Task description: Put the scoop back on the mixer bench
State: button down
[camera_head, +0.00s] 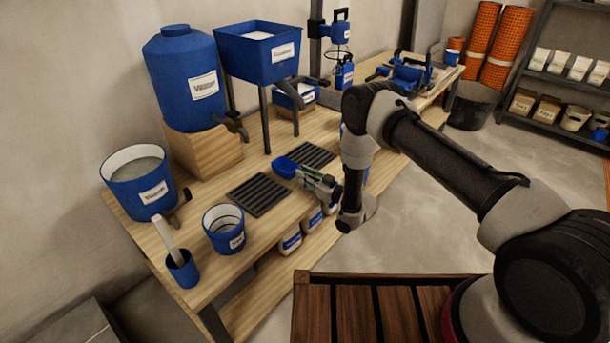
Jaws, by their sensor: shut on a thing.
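A blue scoop (286,167) is at the front of my gripper (308,178), its bowl pointing left. My gripper is shut on the scoop's handle, which is mostly hidden by the fingers. The scoop is over the wooden mixer bench (215,266), close to the gap between two black slatted grates. I cannot tell whether the scoop touches the bench top or hangs a little above it.
The grates (258,194) lie along the bench's middle.

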jog(key=shift+f, duration=0.25)
jog(key=c, duration=1.3)
grip_release()
jog(key=shift+o, duration=0.2)
